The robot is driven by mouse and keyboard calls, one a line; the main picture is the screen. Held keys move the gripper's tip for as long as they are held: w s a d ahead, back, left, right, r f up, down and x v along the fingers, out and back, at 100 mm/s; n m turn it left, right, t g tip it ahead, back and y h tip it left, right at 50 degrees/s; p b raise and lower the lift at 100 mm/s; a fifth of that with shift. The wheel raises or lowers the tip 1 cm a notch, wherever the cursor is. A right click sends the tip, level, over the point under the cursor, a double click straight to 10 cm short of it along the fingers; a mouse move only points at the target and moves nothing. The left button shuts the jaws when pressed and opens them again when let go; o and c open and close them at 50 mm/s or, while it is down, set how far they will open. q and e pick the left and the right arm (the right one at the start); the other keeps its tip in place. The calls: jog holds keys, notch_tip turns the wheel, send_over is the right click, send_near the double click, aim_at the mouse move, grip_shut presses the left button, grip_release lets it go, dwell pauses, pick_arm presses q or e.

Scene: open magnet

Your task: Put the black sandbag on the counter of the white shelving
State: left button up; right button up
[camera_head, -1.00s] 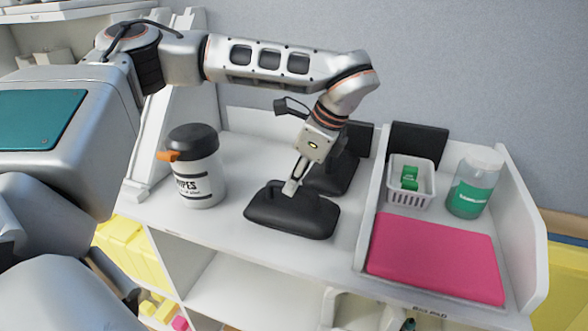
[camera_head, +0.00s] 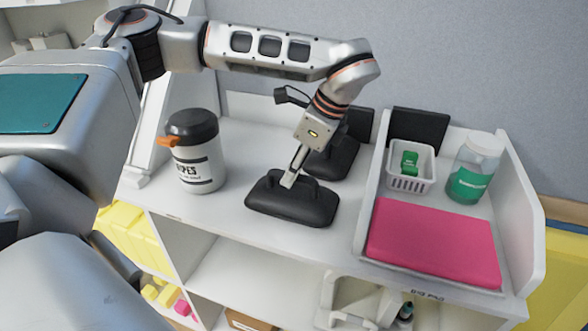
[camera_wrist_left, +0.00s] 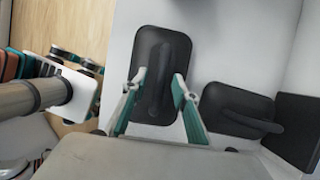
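A black sandbag (camera_head: 292,207) with a loop handle lies flat on the counter of the white shelving (camera_head: 240,232). It also shows in the left wrist view (camera_wrist_left: 176,47). A second black sandbag (camera_head: 332,160) lies behind it, seen at the right in the wrist view (camera_wrist_left: 238,104). My left gripper (camera_head: 289,182) is low over the front sandbag's handle. In the wrist view its two fingers (camera_wrist_left: 158,82) are apart, one on each side of the handle, with gaps showing. My right gripper is not in view.
A wipes canister (camera_head: 195,160) stands left of the front sandbag. A divider separates the right side, which holds a pink pad (camera_head: 432,243), a white basket (camera_head: 410,168) and a green-labelled bottle (camera_head: 474,170). Bare counter lies between the canister and the front sandbag.

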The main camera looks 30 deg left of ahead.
pick_arm(q)
jog(key=s+b+v, duration=0.1)
jog(key=v, duration=1)
jog(key=shift+w+d+r, duration=0.2)
jog(key=shift+w+r, duration=0.2)
jog(key=shift+w, duration=0.1)
pick_arm(e)
jog(key=shift+w+a+r, duration=0.2)
jog(key=shift+w+a, duration=0.3)
jog(key=shift+a, duration=0.25)
pick_arm(q)
jog(key=shift+s+f, duration=0.1)
pick_arm(e)
jog(key=shift+s, duration=0.1)
